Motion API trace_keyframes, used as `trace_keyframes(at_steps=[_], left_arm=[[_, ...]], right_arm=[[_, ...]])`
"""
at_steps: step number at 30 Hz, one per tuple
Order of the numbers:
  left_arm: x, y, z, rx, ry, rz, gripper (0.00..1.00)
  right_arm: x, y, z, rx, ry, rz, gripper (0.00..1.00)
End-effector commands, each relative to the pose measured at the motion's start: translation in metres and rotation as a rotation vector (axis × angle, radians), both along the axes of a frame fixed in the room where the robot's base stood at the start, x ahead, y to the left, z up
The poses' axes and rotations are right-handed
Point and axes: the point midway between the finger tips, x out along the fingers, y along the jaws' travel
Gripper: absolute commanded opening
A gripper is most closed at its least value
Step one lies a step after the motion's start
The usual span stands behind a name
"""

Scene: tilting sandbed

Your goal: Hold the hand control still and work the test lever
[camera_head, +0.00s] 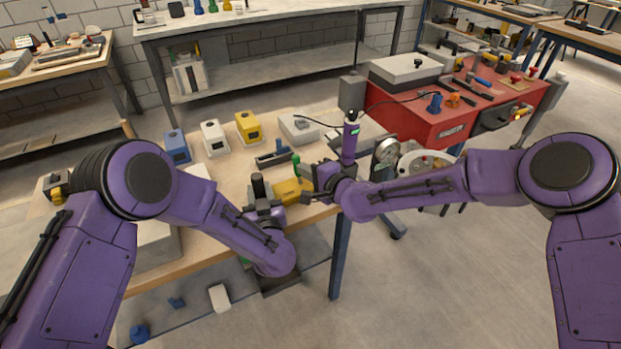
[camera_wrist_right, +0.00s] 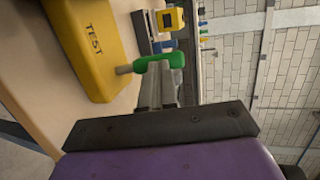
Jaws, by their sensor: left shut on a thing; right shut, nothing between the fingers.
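The yellow block marked TEST (camera_head: 290,191) stands near the bench's front edge and shows large in the right wrist view (camera_wrist_right: 85,40). The green-handled test lever (camera_wrist_right: 160,62) stands up from it on a grey stem; the handle also shows in the head view (camera_head: 297,163). My right gripper (camera_head: 309,180) is shut and empty, its tips (camera_wrist_right: 155,78) close beside the green handle; I cannot tell whether they touch. My left gripper (camera_head: 262,204) is shut on a dark upright thing, apparently the hand control (camera_head: 258,185), left of the yellow block. Its lower part is hidden by the gripper.
Blue, white and yellow boxes (camera_head: 214,137) stand in a row on the wooden bench behind my grippers. A grey box (camera_head: 299,128) and a dark tray-like piece (camera_head: 273,158) are nearby. A red tool cabinet (camera_head: 425,119) is to the right. Loose pieces lie under the bench.

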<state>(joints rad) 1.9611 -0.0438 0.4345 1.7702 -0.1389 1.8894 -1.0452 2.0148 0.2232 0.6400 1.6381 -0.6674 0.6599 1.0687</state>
Motion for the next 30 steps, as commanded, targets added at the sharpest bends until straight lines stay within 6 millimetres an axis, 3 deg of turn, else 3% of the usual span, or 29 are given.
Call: trace_keyframes(at_steps=[12, 30], left_arm=[[-0.001, -0.001, -0.001, 0.000, 0.002, -0.005, 0.00], [-0.001, -0.001, -0.001, 0.000, 0.002, -0.003, 0.00]], right_arm=[[0.015, 0.007, 0.004, 0.004, -0.003, -0.001, 0.00], [0.016, 0.008, 0.005, 0.002, -0.005, -0.002, 0.00]])
